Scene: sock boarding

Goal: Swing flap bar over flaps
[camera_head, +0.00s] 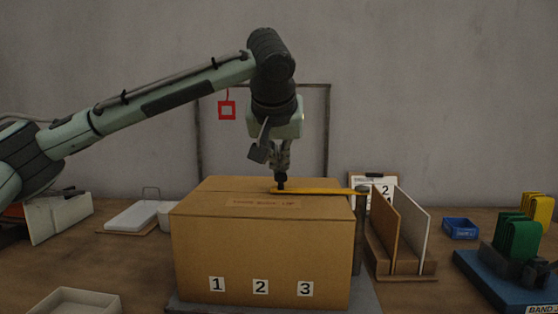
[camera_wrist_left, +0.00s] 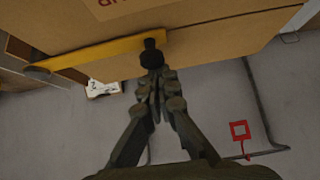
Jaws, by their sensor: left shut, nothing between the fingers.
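The cardboard box (camera_head: 262,250) stands with its top flaps (camera_head: 225,190) lying closed, and a printed label shows on top. The yellow flap bar (camera_head: 320,191) lies across the right part of the box top. Its right end meets a dark post beside the box, and its left end has a dark knob (camera_wrist_left: 151,50). My left gripper (camera_head: 281,183) points down at the knob end of the bar. In the left wrist view its fingers (camera_wrist_left: 153,72) are shut, with tips at the knob; I cannot tell whether they touch it. My right gripper is not in view.
Right of the box stand upright brown and white boards (camera_head: 411,232) in a rack, a blue bin (camera_head: 460,228) and green and yellow pieces (camera_head: 518,238) on a blue base. White trays (camera_head: 75,301) lie at the left. A red square tag (camera_head: 227,110) hangs from a frame behind.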

